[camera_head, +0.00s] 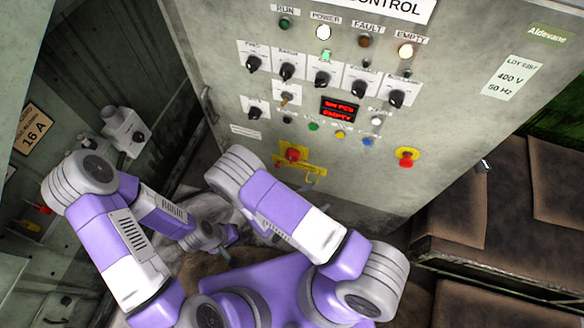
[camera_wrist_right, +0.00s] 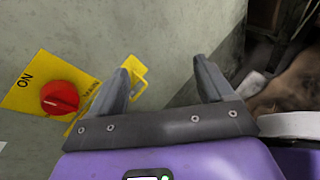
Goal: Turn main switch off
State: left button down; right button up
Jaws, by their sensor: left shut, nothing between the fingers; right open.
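The main switch, a red knob (camera_head: 292,155) on a yellow plate (camera_head: 318,169), sits low on the grey control cabinet. In the right wrist view the red knob (camera_wrist_right: 60,98) is at the left, on the yellow plate (camera_wrist_right: 22,88) marked "ON". My right gripper (camera_wrist_right: 165,64) is open and empty, to the right of the knob and apart from it; its left finger covers part of the plate and a yellow loop. My left gripper (camera_head: 216,240) is shut and empty, low at the left.
A red emergency button (camera_head: 406,158) on a yellow base is right of the switch. Rows of black knobs (camera_head: 322,79), lamps and a red display (camera_head: 340,109) are above.

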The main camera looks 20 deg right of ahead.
aim_at(292, 160)
jog(key=w+a+r+n+t+y+b, duration=0.15)
jog(key=w+a+n+t+y, duration=0.3)
jog(key=w+a+t, duration=0.45)
pick_arm(q)
notch_tip(292, 160, down, 4)
jog(key=shift+d+f+b, duration=0.1)
jog(key=shift+b, duration=0.75)
pick_arm(e)
jog(key=shift+n+t+h, duration=0.35)
jog(key=shift+t+h, duration=0.05)
jog(key=shift+h, duration=0.05)
jog(key=x, duration=0.4)
jog(key=d+x, duration=0.1)
jog(key=x, duration=0.2)
jog(key=shift+s+d, duration=0.1)
jog(key=shift+s, duration=0.3)
jog(key=c, duration=1)
